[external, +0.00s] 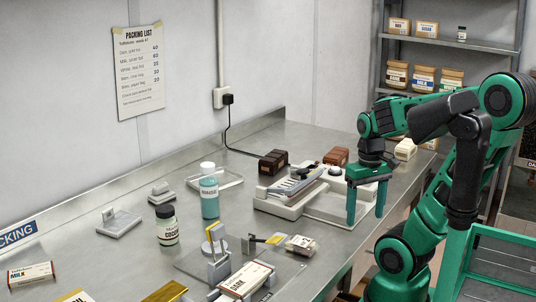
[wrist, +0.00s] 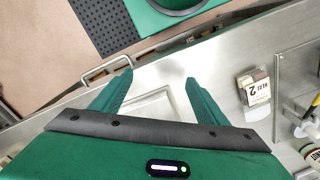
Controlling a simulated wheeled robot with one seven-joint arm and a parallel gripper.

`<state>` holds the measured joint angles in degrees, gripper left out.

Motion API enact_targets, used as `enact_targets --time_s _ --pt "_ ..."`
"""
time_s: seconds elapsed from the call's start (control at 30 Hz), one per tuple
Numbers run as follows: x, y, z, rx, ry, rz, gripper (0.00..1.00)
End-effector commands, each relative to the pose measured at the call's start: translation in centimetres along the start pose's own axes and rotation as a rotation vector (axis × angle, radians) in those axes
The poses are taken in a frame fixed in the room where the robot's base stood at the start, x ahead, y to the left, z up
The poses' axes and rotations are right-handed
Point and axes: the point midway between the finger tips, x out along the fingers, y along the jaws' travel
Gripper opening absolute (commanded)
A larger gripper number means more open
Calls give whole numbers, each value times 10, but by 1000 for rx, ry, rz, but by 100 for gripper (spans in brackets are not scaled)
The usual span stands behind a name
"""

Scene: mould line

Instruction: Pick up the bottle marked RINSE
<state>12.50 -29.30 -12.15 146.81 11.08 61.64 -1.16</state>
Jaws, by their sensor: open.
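A teal bottle with a white cap (external: 209,196) stands upright on the steel bench, left of the scale-like device. Its label is too small to read surely. A shorter jar with a dark lid and pale body (external: 167,228) stands to its front left; its label seems to read COCOA. My gripper (external: 365,212) is open and empty, pointing down over the bench's front side, well right of the bottle. In the wrist view my gripper's two fingers (wrist: 160,76) stand apart with nothing between them.
A pale device with a tray (external: 290,200) lies between bottle and gripper. Brown blocks (external: 273,161) stand behind it. A small labelled pack (wrist: 254,88) is right of my fingers. Holders and a DARK box (external: 245,280) crowd the front. Shelves (external: 445,42) stand at the back right.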

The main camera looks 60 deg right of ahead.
Motion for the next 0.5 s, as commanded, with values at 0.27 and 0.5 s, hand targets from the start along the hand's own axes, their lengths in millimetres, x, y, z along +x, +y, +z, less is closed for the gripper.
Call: enact_targets --time_s 0.27,0.5 --pt "-69 0 0 3 13 -3 68" --pt "-124 0 1 6 10 -2 68"
